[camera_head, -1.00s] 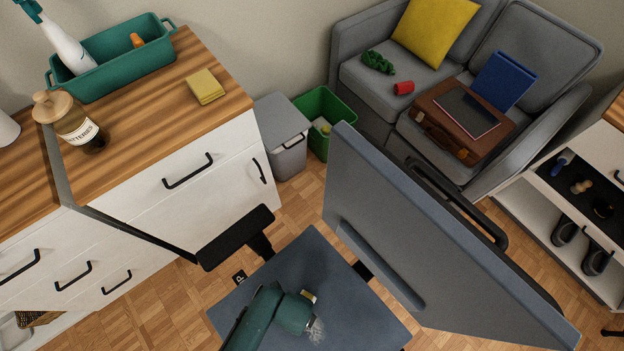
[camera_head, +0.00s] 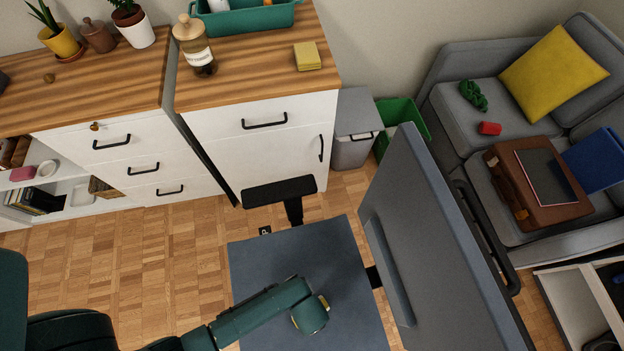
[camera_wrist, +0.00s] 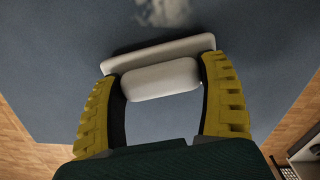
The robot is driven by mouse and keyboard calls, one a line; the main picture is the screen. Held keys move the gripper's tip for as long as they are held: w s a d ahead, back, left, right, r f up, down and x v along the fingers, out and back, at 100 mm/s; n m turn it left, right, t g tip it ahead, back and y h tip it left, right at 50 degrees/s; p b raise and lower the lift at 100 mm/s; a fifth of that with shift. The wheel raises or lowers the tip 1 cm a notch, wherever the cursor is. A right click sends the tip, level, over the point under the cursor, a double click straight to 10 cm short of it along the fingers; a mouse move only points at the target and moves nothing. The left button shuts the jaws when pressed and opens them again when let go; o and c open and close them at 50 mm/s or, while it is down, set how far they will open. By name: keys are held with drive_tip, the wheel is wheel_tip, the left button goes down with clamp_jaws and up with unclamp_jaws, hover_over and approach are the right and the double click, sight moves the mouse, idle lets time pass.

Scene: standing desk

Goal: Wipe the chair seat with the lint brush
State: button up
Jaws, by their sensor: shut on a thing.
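The chair seat (camera_head: 290,265) is a flat blue-grey square in the lower middle of the head view. It fills most of the wrist view (camera_wrist: 60,70). My gripper (camera_wrist: 160,74) is shut on the white lint brush (camera_wrist: 160,80), one ridged yellow finger at each end of its rounded handle. The brush's long pale head (camera_wrist: 150,52) lies beyond the handle, close over the seat; I cannot tell whether it touches. A pale lint patch (camera_wrist: 163,11) lies on the seat just beyond the brush. In the head view my wrist hides the brush and the lint.
The chair's tall backrest (camera_head: 435,240) stands right of the seat, and a black armrest (camera_head: 280,191) is at its far side. White drawer cabinets (camera_head: 265,140) stand behind. A grey bin (camera_head: 352,125) and grey sofa (camera_head: 465,120) are farther back. Parquet floor (camera_head: 150,240) is clear at left.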

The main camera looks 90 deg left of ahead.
wheel_tip(320, 180, up, 2)
drive_tip(key=shift+r+p, duration=0.1)
drive_tip(key=shift+p, duration=0.3)
drive_tip(key=shift+a+r+p, duration=0.3)
drive_tip(key=shift+p, duration=0.05)
wheel_tip(320, 180, up, 5)
drive_tip(key=p, duration=0.5)
drive_tip(key=shift+p, duration=0.4)
